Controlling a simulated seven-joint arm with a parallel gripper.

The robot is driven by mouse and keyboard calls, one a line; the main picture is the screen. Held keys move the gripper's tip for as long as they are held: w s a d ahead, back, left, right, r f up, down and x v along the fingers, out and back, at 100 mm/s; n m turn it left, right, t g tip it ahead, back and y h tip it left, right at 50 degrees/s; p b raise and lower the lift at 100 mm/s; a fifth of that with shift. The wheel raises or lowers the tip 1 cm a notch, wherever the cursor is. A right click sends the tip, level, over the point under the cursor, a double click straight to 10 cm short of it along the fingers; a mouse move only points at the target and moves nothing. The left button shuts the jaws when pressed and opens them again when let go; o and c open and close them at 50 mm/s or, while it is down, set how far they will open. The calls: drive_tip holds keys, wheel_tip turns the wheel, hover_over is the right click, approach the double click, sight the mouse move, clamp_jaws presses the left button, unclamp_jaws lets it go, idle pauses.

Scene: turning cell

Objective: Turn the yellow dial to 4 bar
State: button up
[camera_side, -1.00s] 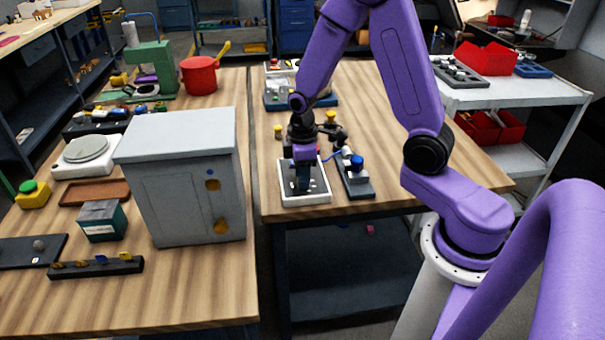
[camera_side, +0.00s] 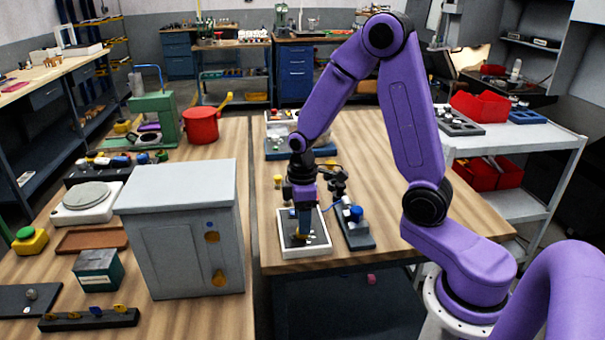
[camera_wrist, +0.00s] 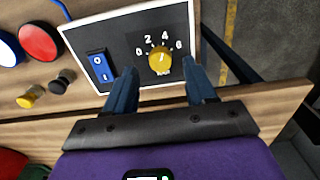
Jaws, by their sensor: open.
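The yellow dial (camera_wrist: 160,60) sits on a dark panel with a white rim (camera_wrist: 75,45). White marks 0, 2, 4 and 6 arc around its far side. A small pale mark shows at the dial's near edge; I cannot tell its setting surely. My gripper (camera_wrist: 162,88) is open and empty, one finger toward each side of the dial in the wrist view, with no visible contact. In the side view my gripper (camera_side: 304,232) points down over the panel (camera_side: 284,251), and the fingers partly hide the dial.
A blue rocker switch (camera_wrist: 101,68) is left of the dial on the same panel. Red (camera_wrist: 39,41) and blue buttons lie beyond the panel's left edge, near black and yellow knobs (camera_wrist: 30,97). A grey cabinet (camera_side: 180,230) stands left of the panel.

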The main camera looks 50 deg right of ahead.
wheel_tip(320, 180, up, 15)
drive_tip(key=shift+f, duration=0.15)
drive_tip(key=shift+a, duration=0.1)
idle(0.4)
drive_tip(key=s+a+f+n, duration=0.1)
drive_tip(key=s+a+f, duration=0.1)
drive_tip(key=s, duration=0.9)
drive_tip(key=s+a+f+n, duration=0.2)
drive_tip(key=s+a, duration=0.3)
drive_tip(key=s, duration=0.6)
drive_tip(key=shift+s+a+f+n, duration=0.25)
drive_tip(key=shift+s+f+n, duration=0.05)
drive_tip(key=shift+s+f, duration=0.1)
